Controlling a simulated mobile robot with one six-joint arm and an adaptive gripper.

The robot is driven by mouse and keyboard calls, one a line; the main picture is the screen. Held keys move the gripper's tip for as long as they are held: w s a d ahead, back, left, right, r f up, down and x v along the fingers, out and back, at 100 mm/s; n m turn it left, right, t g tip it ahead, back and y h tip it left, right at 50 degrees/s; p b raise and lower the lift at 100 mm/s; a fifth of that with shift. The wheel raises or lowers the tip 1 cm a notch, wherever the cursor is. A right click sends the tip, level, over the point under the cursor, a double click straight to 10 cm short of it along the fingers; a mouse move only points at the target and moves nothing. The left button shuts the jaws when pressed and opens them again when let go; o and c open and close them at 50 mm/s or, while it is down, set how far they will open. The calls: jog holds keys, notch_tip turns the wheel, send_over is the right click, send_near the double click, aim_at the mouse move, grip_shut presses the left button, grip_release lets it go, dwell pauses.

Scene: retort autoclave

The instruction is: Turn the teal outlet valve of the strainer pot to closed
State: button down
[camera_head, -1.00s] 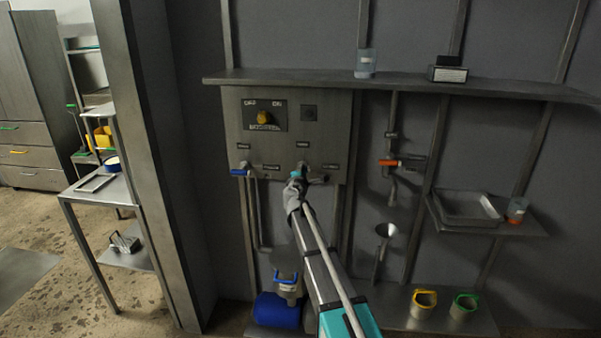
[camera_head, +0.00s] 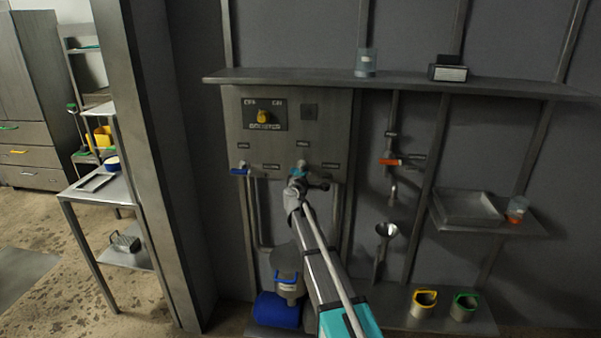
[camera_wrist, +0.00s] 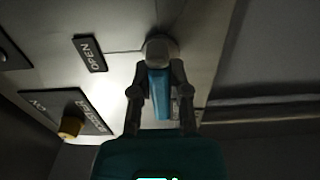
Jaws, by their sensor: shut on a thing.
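The teal outlet valve (camera_head: 298,171) is on the grey wall panel, below the shelf. In the wrist view its teal handle (camera_wrist: 159,95) runs from a round grey hub (camera_wrist: 161,48) back toward my gripper. My gripper (camera_wrist: 161,96) has a finger on each side of this handle and is shut on it. In the head view my gripper (camera_head: 296,189) covers part of the valve. An OPEN label (camera_wrist: 90,53) is left of the hub in the wrist view. Another label, right of the handle, is mostly hidden by a finger. I cannot make out the strainer pot for sure.
A blue-handled valve (camera_head: 239,170) is to the left on the panel (camera_head: 327,130), with a yellow knob (camera_head: 263,116) above. An orange-handled valve (camera_head: 390,162) is to the right. The long shelf (camera_head: 420,84) juts out above. A pot with a blue handle (camera_head: 287,283) stands below.

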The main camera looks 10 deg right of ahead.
jog(key=c, duration=0.6)
grip_release()
jog(key=shift+c, duration=0.2)
jog(key=shift+o, duration=0.2)
jog(key=v, duration=1.2)
